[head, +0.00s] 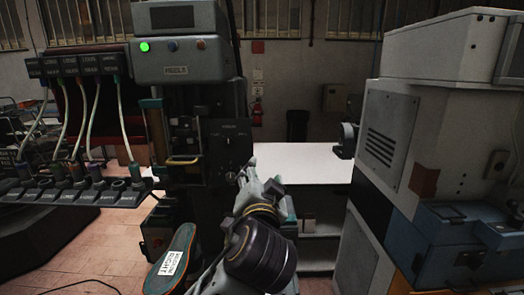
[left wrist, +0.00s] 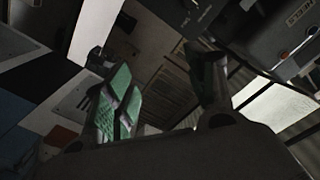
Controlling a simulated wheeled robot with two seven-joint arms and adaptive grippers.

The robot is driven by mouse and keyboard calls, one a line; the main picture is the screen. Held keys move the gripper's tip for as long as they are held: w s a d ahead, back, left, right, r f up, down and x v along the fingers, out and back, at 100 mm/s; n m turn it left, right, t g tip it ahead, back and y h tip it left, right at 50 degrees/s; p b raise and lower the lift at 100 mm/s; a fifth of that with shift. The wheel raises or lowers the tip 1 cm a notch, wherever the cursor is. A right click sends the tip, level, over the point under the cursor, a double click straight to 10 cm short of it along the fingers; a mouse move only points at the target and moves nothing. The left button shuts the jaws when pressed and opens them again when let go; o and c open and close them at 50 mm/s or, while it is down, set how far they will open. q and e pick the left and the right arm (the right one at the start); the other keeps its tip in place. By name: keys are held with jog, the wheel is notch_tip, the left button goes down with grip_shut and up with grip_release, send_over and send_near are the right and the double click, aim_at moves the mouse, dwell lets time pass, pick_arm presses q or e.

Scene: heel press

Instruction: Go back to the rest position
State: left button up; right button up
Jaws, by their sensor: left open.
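My left gripper (head: 262,186) is raised in the middle of the head view, in front of the press machine and the white table. It is open, with nothing between its fingers. In the left wrist view the gripper (left wrist: 166,92) shows two spread fingers with green pads and an empty gap. A teal shoe sole (head: 178,252) with a white label reading "RIGHT" is at the bottom, left of my left arm and apart from the gripper. What supports it cannot be made out. My right gripper is not in view.
The press (head: 180,62) with a lit green button stands at centre left. A rack of labelled tubes (head: 75,190) is at the left. A white table (head: 305,164) is behind the gripper. A grey machine (head: 400,145) and a blue toolbox (head: 450,235) stand at the right.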

pick_arm(q)
jog(key=s+a+f+n+g, duration=0.15)
jog(key=a+f+g, duration=0.35)
jog(key=f, duration=0.8)
jog(key=s+a+f+n+g, duration=0.1)
jog(key=a+f+n+g, duration=0.15)
jog(key=a+f, duration=0.75)
jog(key=s+a+f+n+g, duration=0.1)
jog(key=s+a+f+g, duration=0.25)
jog(key=s+f, duration=0.65)
jog(key=s+a+f+n+g, duration=0.1)
jog(key=s+a+f+g, duration=0.25)
jog(key=s+f, duration=0.65)
notch_tip(320, 180, down, 36)
jog(key=g+b, duration=0.1)
jog(key=s+a+f+b, duration=0.1)
jog(key=s+a+f, duration=0.1)
jog(key=s+f, duration=0.9)
jog(key=s+a+f+g, duration=0.1)
jog(key=s+a+f, duration=0.1)
jog(key=s+f, duration=0.8)
jog(key=shift+s+a+f+m+b, duration=0.3)
jog(key=shift+s+f+m+b, duration=0.1)
jog(key=shift+s, duration=0.75)
